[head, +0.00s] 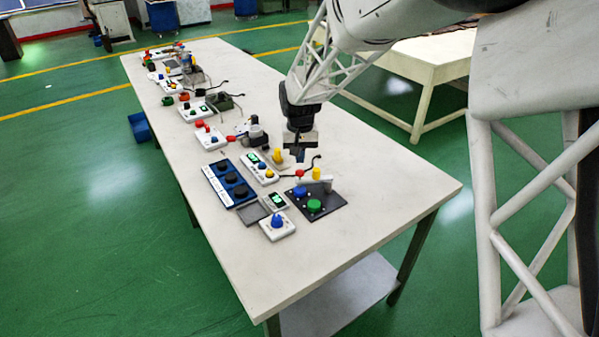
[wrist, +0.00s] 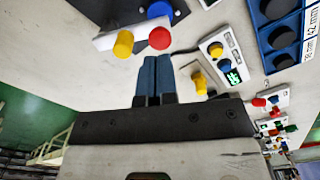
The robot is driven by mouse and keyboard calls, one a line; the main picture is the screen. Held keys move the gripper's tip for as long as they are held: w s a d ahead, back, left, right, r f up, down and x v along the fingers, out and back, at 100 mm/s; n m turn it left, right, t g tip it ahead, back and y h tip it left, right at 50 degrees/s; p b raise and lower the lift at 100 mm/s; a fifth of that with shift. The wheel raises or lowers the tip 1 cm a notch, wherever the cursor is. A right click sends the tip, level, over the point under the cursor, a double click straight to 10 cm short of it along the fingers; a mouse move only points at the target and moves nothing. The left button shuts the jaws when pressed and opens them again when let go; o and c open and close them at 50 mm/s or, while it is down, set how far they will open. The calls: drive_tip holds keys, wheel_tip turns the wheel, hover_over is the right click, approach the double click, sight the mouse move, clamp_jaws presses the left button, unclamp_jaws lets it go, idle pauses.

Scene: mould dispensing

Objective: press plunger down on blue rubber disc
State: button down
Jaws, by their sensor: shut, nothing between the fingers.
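A blue disc (head: 300,192) sits beside a green disc (head: 314,206) on a dark plate (head: 328,206) at the near right of the table. A grey bracket (head: 327,184) stands at the plate's far side, with a yellow knob (head: 316,173) and a red knob (head: 300,173) close by. I cannot tell which part is the plunger. My gripper (head: 299,161) is above the table, just beyond the plate. In the wrist view its blue fingers (wrist: 156,60) are together and empty, just short of the red knob (wrist: 160,38). The blue disc (wrist: 158,9) is partly cut off there.
A white box with a green display (head: 259,166) and a blue panel with black knobs (head: 229,184) stand to the left. A white box with a blue knob (head: 277,227) is nearer. More devices line the far table. The table's right and near areas are clear.

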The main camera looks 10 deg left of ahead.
sight(303, 172)
wheel_tip(303, 172, up, 8)
drive_tip(key=shift+f, duration=0.2)
idle(0.9)
idle(0.4)
drive_tip(key=s+d+r+m+t, duration=0.1)
drive_tip(key=s+d+r, duration=0.3)
drive_tip(key=s+d, duration=0.5)
drive_tip(key=s+d+r+m, duration=0.1)
drive_tip(key=s+d+r, duration=0.3)
drive_tip(key=s+d, duration=0.55)
drive_tip(key=s+d+f, duration=0.1)
drive_tip(key=s+d, duration=0.6)
drive_tip(key=s, duration=0.2)
drive_tip(key=s+d+f+m+t, duration=0.1)
drive_tip(key=s+d, duration=0.7)
drive_tip(key=s, duration=0.2)
drive_tip(key=shift+f+t, duration=0.2)
drive_tip(key=shift+t, duration=0.1)
